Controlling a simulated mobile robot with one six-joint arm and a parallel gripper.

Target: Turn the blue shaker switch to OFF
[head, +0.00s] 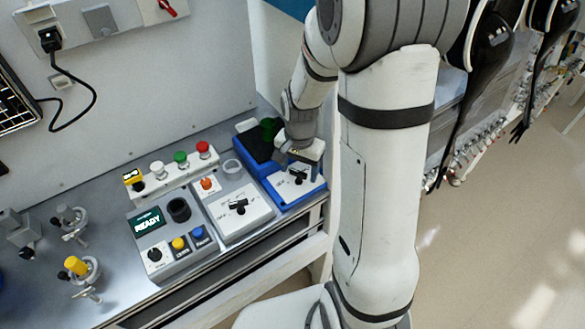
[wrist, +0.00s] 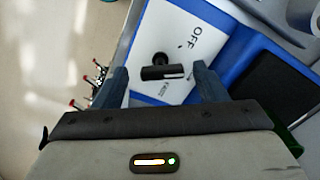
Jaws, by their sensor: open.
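The blue shaker (head: 283,187) stands at the right end of the bench. Its white front panel carries a black switch (head: 298,176) with a bar handle. In the wrist view the switch (wrist: 163,73) lies between my two fingers, and the printed word OFF (wrist: 196,37) shows above and right of it. The bar lies roughly level in that view, its white mark at the right end. My gripper (wrist: 160,85) is open, with a finger on each side of the switch and a gap to each. In the head view my gripper (head: 303,158) is just over the panel.
A white box (head: 240,212) with a similar black switch stands left of the shaker. Further left is a grey unit with a READY screen (head: 148,222) and buttons. A strip with coloured buttons (head: 180,160) runs behind. Floor lies open to the right.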

